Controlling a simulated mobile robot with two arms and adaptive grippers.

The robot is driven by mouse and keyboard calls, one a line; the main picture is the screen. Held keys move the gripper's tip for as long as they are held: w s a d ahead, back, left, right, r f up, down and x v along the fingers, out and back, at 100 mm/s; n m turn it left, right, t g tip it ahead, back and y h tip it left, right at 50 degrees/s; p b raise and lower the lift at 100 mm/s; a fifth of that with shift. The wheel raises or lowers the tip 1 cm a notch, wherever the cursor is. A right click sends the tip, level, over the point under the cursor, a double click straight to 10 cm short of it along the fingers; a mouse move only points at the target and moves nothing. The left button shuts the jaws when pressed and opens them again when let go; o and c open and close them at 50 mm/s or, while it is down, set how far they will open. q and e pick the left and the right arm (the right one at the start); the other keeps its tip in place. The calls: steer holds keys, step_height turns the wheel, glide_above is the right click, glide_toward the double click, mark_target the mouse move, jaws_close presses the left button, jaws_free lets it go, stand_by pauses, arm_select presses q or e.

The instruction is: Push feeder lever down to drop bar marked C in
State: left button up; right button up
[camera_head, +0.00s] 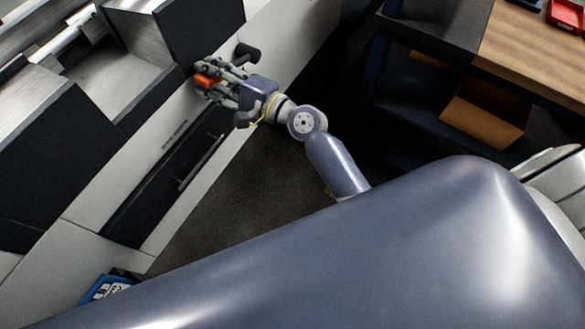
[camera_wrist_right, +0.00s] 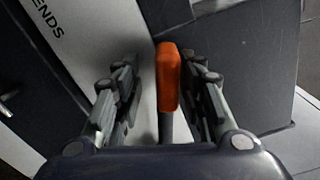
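The feeder lever shows as an orange grip (camera_head: 207,80) on the front of the machine at upper left. In the right wrist view the orange grip (camera_wrist_right: 168,75) stands between the fingers, with its grey shaft running below it. My right gripper (camera_head: 213,84) is at the lever, its fingers on either side of the grip. In the wrist view the right gripper (camera_wrist_right: 162,95) is open, with a gap at each side of the grip, the wider one at left. My left gripper is not in view. I cannot make out the bar marked C.
The pale machine front (camera_head: 75,228) has a dark door with a bar handle (camera_head: 201,161) below the lever. A black knob (camera_head: 248,52) is close to my right gripper. A wooden-topped bench (camera_head: 530,50) with a cardboard box (camera_head: 484,112) beneath is at right. Dark floor lies between.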

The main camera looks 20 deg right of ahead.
steer(key=b+v, duration=0.3)
steer(key=v, duration=0.8)
steer(key=s+d+f+n+g+h, duration=0.1)
steer(key=d+f+h, duration=0.1)
steer(key=f, duration=0.9)
steer(key=s+d+f+n+g+h, duration=0.1)
steer(key=d+f+n+g+h, duration=0.1)
steer(key=f, duration=1)
steer(key=s+d+f+n+g+h, duration=0.1)
steer(key=d+f+g+h, duration=0.1)
steer(key=f, duration=1)
steer(key=shift+s+d+h, duration=0.3)
steer(key=shift+s+d, duration=0.05)
steer(key=shift+s, duration=0.05)
